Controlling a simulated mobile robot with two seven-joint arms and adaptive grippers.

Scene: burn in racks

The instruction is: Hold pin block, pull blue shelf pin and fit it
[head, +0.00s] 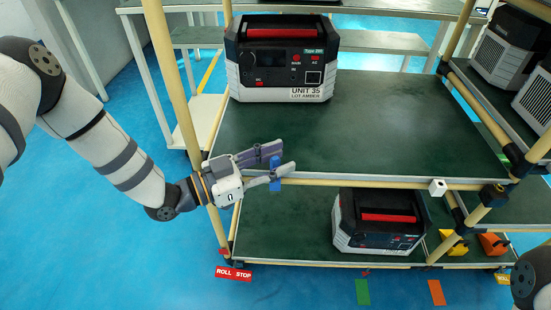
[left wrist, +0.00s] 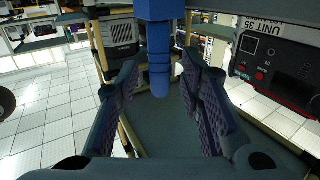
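The blue shelf pin (head: 275,184) stands at the front left of the upper green shelf, by its front rail. My left gripper (head: 284,159) reaches it from the left, with one finger on each side. In the left wrist view the blue pin (left wrist: 158,48) is upright between the two fingers (left wrist: 160,75), with a visible gap on both sides. The left gripper is open. A small white block (head: 438,187), which looks like the pin block, sits on the front rail at the right. My right gripper is out of view; only part of my right arm shows at the lower right.
The UNIT 35 box (head: 287,58) stands at the back left of the upper shelf (head: 390,130). Another black and white box (head: 380,221) is on the lower shelf. Orange and yellow pieces (head: 493,244) lie at its right. The upper shelf's middle is clear.

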